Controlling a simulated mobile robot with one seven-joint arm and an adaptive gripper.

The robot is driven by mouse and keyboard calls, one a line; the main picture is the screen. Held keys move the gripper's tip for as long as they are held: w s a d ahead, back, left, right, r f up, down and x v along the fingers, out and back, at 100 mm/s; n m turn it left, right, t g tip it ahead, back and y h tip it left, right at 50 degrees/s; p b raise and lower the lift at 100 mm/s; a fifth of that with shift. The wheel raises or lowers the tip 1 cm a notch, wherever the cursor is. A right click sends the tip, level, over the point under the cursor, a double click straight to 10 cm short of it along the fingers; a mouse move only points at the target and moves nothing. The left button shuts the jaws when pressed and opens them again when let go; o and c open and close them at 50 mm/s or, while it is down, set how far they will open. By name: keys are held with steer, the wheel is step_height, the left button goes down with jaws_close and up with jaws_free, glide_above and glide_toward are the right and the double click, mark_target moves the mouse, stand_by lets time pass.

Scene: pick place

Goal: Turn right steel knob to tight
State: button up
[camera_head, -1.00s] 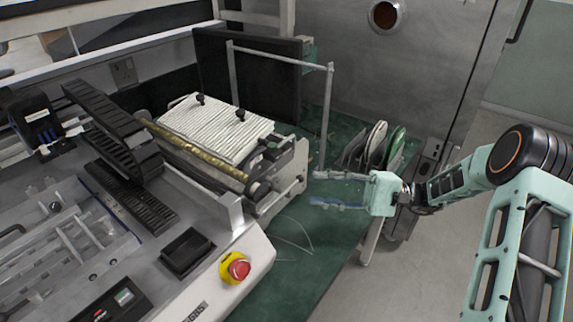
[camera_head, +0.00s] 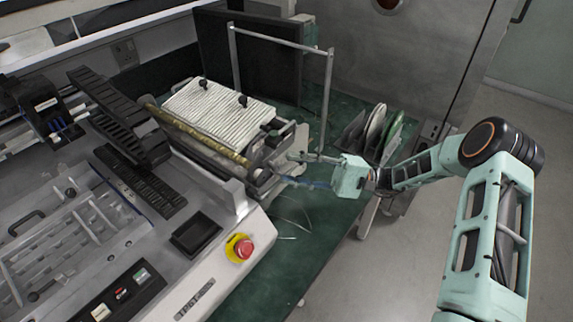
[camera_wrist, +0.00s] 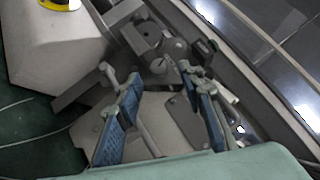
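The steel knob area (camera_head: 262,160) is at the right end of the machine's roller unit; in the head view the small parts there are hard to tell apart. In the wrist view a grey steel knob (camera_wrist: 158,66) shows just beyond and between my fingertips, with other round metal parts beside it. My gripper (camera_head: 288,169) is open, with its fingers pointing left at the machine's end plate. In the wrist view its blue-padded fingers (camera_wrist: 150,78) stand wide apart with nothing held. I cannot tell whether either finger touches the knob.
The roller unit carries a white ribbed panel (camera_head: 220,112). A metal frame (camera_head: 327,100) stands behind my gripper. A red stop button (camera_head: 244,249) is on the front cover. Discs in a rack (camera_head: 376,130) stand to the right. The green tabletop (camera_head: 290,250) is mostly clear in front.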

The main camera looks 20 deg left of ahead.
steer(key=shift+x, duration=1.2)
steer(key=shift+d, duration=0.1)
jaws_close()
steer(key=shift+f+m+y+b, duration=0.15)
steer(key=shift+m+y+b, duration=0.4)
steer(key=shift+m, duration=0.25)
jaws_free()
